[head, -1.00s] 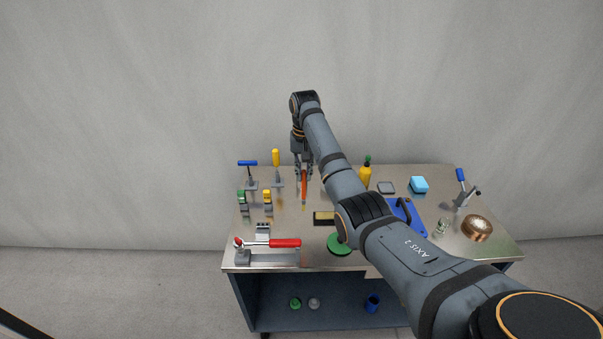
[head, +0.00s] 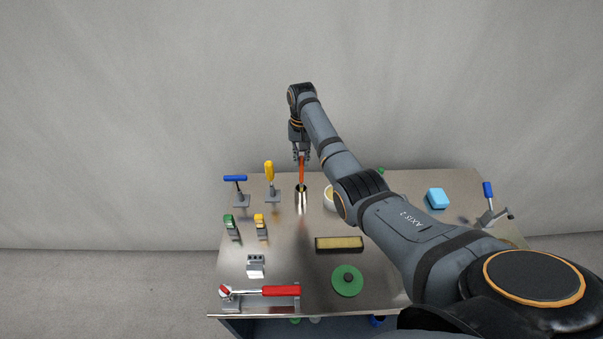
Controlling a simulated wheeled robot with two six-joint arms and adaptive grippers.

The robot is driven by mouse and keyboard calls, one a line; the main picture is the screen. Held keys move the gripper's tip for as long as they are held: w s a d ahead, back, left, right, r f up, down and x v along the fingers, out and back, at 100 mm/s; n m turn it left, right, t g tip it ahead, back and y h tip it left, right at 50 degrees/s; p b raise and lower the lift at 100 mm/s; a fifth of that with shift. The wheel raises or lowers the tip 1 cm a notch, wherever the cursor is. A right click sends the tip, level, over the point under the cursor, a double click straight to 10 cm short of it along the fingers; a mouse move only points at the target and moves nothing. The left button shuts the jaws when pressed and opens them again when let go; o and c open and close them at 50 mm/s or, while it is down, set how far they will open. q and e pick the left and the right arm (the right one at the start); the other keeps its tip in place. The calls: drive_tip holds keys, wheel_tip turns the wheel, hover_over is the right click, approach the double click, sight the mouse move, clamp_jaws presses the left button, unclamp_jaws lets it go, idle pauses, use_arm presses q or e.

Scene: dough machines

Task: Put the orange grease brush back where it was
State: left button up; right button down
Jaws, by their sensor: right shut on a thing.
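My right gripper (head: 302,156) is shut on the upper end of the orange grease brush (head: 302,172) at the back of the table. The brush is held upright, and its lower end meets a small shiny metal cup (head: 301,198). It looks to be at or inside the cup's mouth; I cannot tell how deep. My left gripper is not in view.
A cream bowl (head: 328,198) stands right of the cup, partly behind my arm. Blue-handled (head: 236,179) and yellow-handled (head: 269,172) clamps stand to the left. In front are a yellow-topped block (head: 339,244), a green disc (head: 347,281) and a red-handled clamp (head: 281,291).

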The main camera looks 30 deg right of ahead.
sight(301, 168)
drive_tip(key=shift+w+f, duration=0.15)
drive_tip(key=shift+f, duration=0.4)
drive_tip(key=shift+w+f, duration=0.15)
drive_tip(key=shift+f, duration=0.4)
drive_tip(key=shift+s+a+f+p, duration=0.1)
drive_tip(key=shift+s+f+p, duration=0.15)
drive_tip(key=shift+f, duration=0.25)
drive_tip(key=shift+s+a+f+p, duration=0.1)
drive_tip(key=shift+s+f, duration=0.15)
drive_tip(key=shift+f, duration=0.25)
drive_tip(key=shift+w+d+f, duration=0.15)
drive_tip(key=shift+w+f, duration=0.15)
drive_tip(key=shift+f, duration=0.15)
drive_tip(key=shift+w+d+f, duration=0.15)
drive_tip(key=shift+w, duration=0.05)
drive_tip(key=c, duration=1.7)
unclamp_jaws()
drive_tip(key=shift+o, duration=1.8)
drive_tip(key=shift+s+r, duration=0.2)
drive_tip(key=shift+r, duration=0.1)
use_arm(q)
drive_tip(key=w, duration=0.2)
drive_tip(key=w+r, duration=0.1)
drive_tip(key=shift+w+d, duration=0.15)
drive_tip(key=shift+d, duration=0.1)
use_arm(e)
drive_tip(key=shift+w, duration=0.1)
